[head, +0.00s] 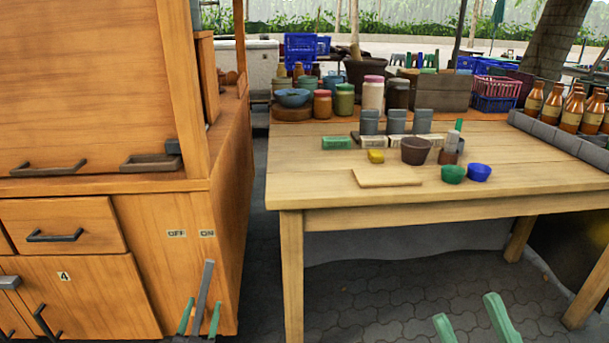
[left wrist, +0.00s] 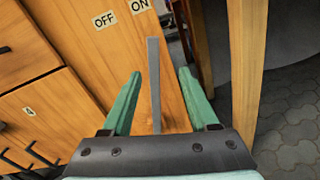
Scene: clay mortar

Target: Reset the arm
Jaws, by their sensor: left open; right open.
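My left gripper (head: 203,302) is open low in front of the wooden cabinet (head: 160,240), below its OFF and ON labels. A long grey lever-like bar (head: 205,284) stands between its green fingers. In the left wrist view, my left gripper (left wrist: 160,74) has the grey bar (left wrist: 154,85) between its fingers, with a gap on each side. I cannot tell where the bar's lower end is fixed. My right gripper (head: 465,307) is open and empty at the bottom edge, in front of the table, over the paving.
Cabinet and table leg (head: 291,275) flank the left gripper. The paved floor (head: 390,300) under the table is mostly clear.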

